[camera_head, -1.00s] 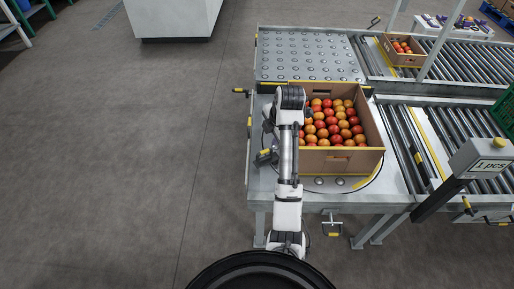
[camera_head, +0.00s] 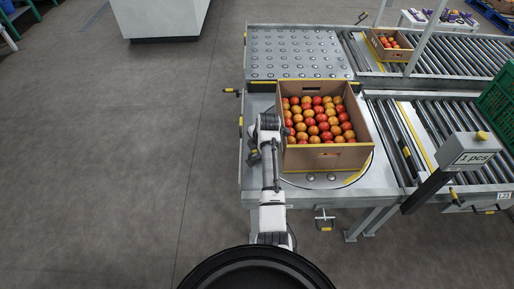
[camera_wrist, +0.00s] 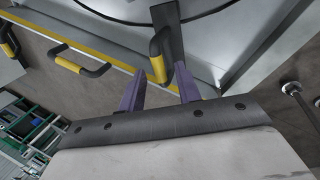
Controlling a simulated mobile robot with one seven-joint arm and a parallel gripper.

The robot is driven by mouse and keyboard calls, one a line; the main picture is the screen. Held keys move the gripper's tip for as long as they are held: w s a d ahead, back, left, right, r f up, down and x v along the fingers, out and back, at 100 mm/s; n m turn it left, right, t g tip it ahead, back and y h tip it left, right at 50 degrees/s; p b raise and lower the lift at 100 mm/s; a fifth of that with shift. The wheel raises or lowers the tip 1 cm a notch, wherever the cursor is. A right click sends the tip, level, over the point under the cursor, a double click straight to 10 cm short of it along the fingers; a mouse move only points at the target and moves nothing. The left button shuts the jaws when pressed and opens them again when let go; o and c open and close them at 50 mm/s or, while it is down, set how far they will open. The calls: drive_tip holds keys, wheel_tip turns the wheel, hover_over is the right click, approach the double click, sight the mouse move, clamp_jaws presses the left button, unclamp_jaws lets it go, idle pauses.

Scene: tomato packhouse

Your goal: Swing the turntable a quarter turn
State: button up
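The turntable (camera_head: 349,179) is a round plate with a yellow arc on its rim, set in the grey table. An open cardboard box (camera_head: 327,158) of red and orange tomatoes stands on it, its long side facing me. My arm reaches to the turntable's left edge; in the head view the arm largely hides the gripper. In the wrist view my gripper (camera_wrist: 160,86) has two purple fingers spread apart. A dark lever with a yellow handle (camera_wrist: 158,56) shows between and just beyond the fingertips. I cannot tell whether they touch it.
A ball-top table (camera_head: 300,52) adjoins at the back. A yellow-and-black handle (camera_head: 324,219) sticks out at the table's front.

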clamp_jaws()
idle(0.5)
